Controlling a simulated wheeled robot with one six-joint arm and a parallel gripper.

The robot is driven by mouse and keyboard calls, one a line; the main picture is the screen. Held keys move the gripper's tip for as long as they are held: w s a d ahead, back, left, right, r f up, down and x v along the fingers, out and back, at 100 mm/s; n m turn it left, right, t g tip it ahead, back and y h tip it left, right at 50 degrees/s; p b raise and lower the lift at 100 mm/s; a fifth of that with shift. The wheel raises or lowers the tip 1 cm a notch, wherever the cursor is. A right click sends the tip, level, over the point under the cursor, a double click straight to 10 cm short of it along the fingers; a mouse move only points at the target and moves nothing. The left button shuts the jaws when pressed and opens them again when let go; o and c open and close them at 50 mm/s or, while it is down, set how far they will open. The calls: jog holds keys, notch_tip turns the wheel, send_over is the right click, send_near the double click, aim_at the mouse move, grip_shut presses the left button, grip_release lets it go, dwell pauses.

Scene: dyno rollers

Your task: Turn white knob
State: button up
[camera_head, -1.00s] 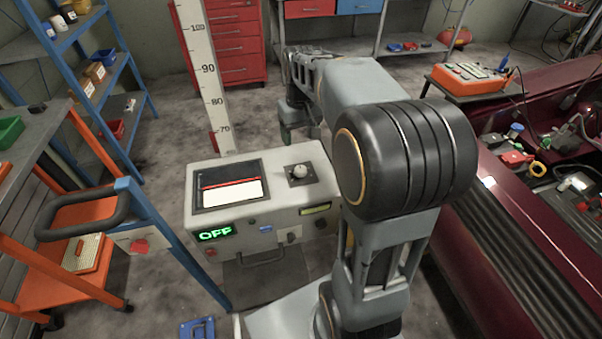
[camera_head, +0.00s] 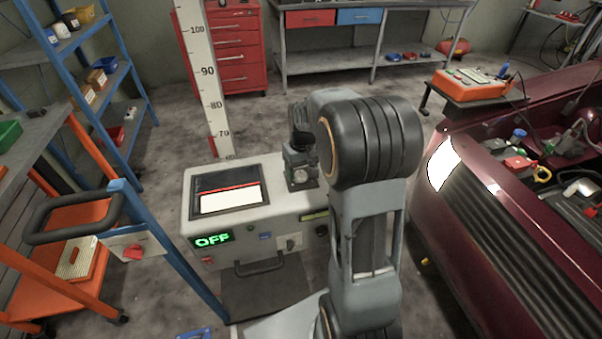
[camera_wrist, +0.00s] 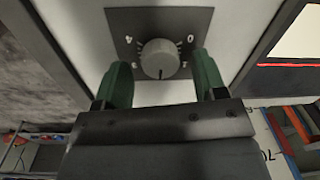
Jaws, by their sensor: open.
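The white knob (camera_wrist: 160,57) sits on a dark square plate (camera_wrist: 190,20) with dial marks, on top of a light grey console (camera_head: 222,219). In the wrist view its pointer line faces my gripper (camera_wrist: 160,70). The two green fingers are open, one on each side of the knob's near part, with a gap on both sides; I cannot tell their exact height against it. In the head view my gripper (camera_head: 302,180) is over the console's top right and hides the knob. The console's green display (camera_head: 212,240) reads OFF.
A tall ruler-like scale (camera_head: 205,80) rises behind the console. A blue post with a red-knobbed box (camera_head: 132,250) stands at left. A dark red car (camera_head: 500,240) with an open engine bay is at right. A red drawer cabinet (camera_head: 235,50) stands behind.

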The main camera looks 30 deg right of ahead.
jog(key=shift+f, duration=0.55)
jog(key=shift+c, duration=0.2)
jog(key=c, duration=0.9)
